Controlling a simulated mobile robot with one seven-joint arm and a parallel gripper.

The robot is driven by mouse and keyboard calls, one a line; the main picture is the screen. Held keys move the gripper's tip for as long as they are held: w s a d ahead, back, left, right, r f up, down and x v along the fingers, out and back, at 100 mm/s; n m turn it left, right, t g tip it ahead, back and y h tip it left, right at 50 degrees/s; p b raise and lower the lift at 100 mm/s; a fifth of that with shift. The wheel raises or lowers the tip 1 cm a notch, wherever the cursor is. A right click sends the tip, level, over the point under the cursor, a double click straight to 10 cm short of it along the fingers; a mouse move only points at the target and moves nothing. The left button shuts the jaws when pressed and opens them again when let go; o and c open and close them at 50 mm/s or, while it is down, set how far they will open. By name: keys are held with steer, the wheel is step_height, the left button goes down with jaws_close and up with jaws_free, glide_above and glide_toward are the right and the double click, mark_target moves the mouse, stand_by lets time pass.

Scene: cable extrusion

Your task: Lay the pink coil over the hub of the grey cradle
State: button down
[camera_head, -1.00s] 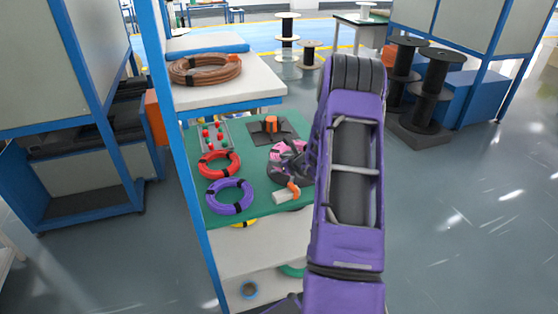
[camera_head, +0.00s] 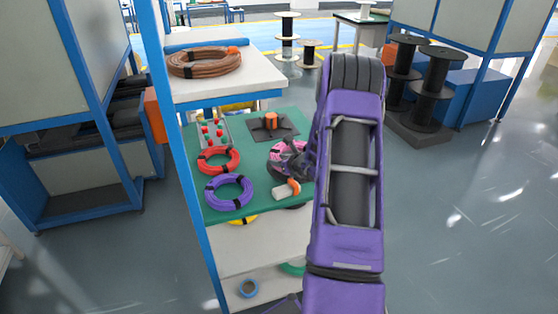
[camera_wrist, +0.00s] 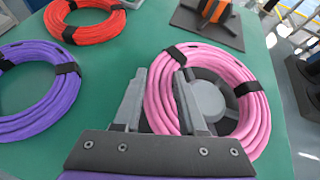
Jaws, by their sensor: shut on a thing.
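The pink coil (camera_wrist: 241,75) with black ties is in my gripper (camera_wrist: 162,82), whose two fingers are shut on its left side in the wrist view. The grey cradle (camera_wrist: 228,120) is beneath it, and its round grey hub (camera_wrist: 205,100) shows through the coil's opening. The coil surrounds the hub in this view, but I cannot tell whether it rests on the cradle or hangs just above. In the head view the pink coil (camera_head: 289,146) and the dark cradle (camera_head: 275,168) are partly hidden behind my arm.
A red coil (camera_head: 218,160) and a purple coil (camera_head: 230,193) lie left on the green mat (camera_head: 262,210). A dark square stand with an orange core (camera_head: 271,121) is behind the cradle. A white and orange piece (camera_head: 287,189) lies in front. A shelf with a brown coil (camera_head: 204,62) overhangs the back left.

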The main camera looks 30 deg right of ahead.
steer(key=shift+f+b, duration=0.4)
steer(key=shift+b, duration=0.2)
steer(key=shift+c, duration=1.9)
jaws_free()
steer(key=shift+r+p, duration=1.95)
steer(key=shift+r, duration=2.05)
